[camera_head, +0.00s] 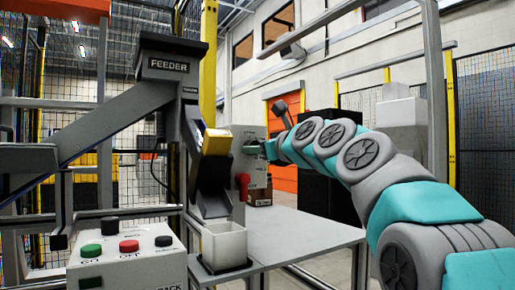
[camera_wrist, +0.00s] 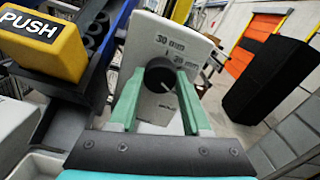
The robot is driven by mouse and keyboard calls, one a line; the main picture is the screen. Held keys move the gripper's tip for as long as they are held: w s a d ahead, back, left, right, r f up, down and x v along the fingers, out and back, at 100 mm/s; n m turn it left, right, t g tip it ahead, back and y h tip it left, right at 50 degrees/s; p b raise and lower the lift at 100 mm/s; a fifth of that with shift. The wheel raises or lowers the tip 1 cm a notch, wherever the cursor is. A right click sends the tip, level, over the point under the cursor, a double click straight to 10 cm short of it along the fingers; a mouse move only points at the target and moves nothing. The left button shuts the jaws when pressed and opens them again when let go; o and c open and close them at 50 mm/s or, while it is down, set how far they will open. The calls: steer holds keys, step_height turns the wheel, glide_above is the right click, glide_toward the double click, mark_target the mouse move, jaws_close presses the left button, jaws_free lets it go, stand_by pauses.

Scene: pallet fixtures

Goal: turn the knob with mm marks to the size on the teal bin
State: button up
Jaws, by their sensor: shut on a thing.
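In the wrist view the dark round knob (camera_wrist: 157,76) sits on a light grey panel (camera_wrist: 150,32). A short pale line shows on its face, towards the lower right. The panel reads "30 mm" above the knob and has a second mm mark to its right, hard to read. My gripper (camera_wrist: 160,88) has its two green fingers on either side of the knob and is shut on it. In the head view my gripper (camera_head: 258,149) reaches the panel box (camera_head: 247,133) behind the feeder, and the knob is hidden. I cannot make out a teal bin in either view.
The feeder (camera_head: 168,66) stands left of my arm, with a yellow PUSH block (camera_wrist: 42,42) close by. A pale open bin (camera_head: 226,247) sits under its chute. A button box (camera_head: 128,262) is at front left. The grey table (camera_head: 300,237) is mostly clear.

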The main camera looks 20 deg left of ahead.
jaws_close()
steer(key=shift+p, duration=0.35)
steer(key=n+b, duration=0.2)
steer(key=n, duration=0.6)
steer(key=n+b, duration=0.2)
steer(key=n, duration=0.6)
steer(key=n+b, duration=0.1)
steer(key=n, duration=0.6)
steer(key=shift+f+n+b, duration=0.3)
steer(key=shift+n+b, duration=0.1)
steer(key=shift+r, duration=0.1)
